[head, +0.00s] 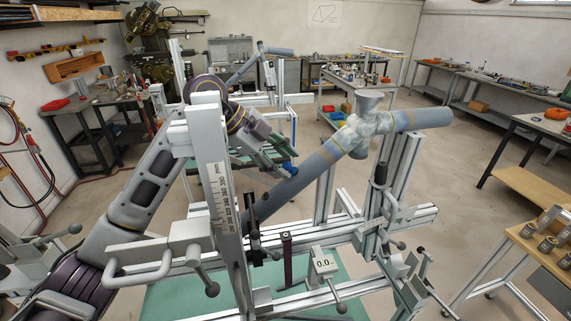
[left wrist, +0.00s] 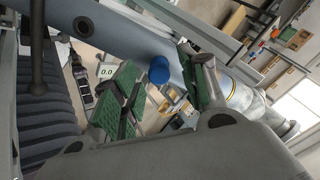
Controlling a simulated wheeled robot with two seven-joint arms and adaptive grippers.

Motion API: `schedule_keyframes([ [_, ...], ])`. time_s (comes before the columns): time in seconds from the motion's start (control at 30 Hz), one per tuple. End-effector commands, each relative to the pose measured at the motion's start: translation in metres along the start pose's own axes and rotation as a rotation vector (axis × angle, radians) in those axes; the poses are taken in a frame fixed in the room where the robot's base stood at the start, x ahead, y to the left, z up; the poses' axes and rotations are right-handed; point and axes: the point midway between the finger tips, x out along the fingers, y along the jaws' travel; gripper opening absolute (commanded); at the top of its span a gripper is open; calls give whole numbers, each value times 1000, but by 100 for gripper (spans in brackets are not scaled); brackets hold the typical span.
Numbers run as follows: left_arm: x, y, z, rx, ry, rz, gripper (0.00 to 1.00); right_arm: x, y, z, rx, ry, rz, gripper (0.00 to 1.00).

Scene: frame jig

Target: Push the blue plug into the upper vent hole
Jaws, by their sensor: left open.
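The blue plug (head: 289,168) is at the grey diagonal tube (head: 311,171) of the frame in the head view. In the left wrist view the blue plug (left wrist: 159,70) stands at the side of the tube (left wrist: 118,32), between my green-padded fingers. My left gripper (head: 280,161) is open around the plug, with a gap between the pads and the plug in the left wrist view (left wrist: 154,86). The upper vent hole does not show; I cannot tell how deep the plug sits. My right gripper is not in view.
A silver upright with a scale (head: 220,190) stands in front of my left arm. Silver frame rails (head: 340,245) and a toggle clamp (head: 381,180) stand around the tube. A gauge reading 0.0 (head: 324,263) sits low. Workbenches line the walls; the floor at right is partly clear.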

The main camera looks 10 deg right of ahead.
Motion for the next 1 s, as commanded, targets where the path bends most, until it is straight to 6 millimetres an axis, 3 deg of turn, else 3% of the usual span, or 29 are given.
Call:
schedule_keyframes([
  [0.6,-86,0,0,0,-2,0,43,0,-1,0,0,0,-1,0],
  [1.0,-100,0,0,0,0,0,43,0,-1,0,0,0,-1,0],
])
